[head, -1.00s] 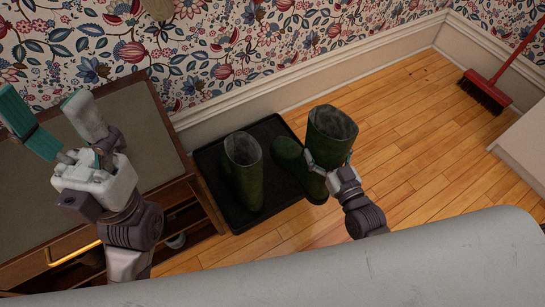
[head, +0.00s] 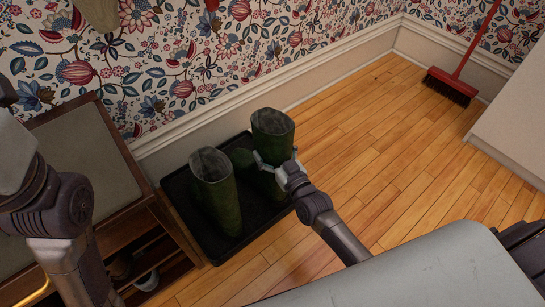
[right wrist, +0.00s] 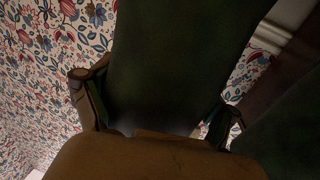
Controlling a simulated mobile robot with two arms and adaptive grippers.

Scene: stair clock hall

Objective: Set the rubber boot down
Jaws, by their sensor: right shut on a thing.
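The dark green rubber boot (head: 273,135) is upright in my right gripper (head: 276,168), whose fingers are shut around its shaft. It is above or on the back right part of the black tray (head: 184,215); I cannot tell whether its sole touches. In the right wrist view the boot's shaft (right wrist: 175,70) fills the middle between the fingers (right wrist: 150,115). A second green boot (head: 217,195) stands upright in the tray, to the left of the held one. My left arm shows at the left edge, but its gripper is out of view.
A wooden bench with a grey top (head: 85,160) and a shelf below stands left of the tray. The papered wall and white skirting (head: 330,78) run behind. A red broom (head: 452,84) leans at the far right. The wooden floor right of the tray is clear.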

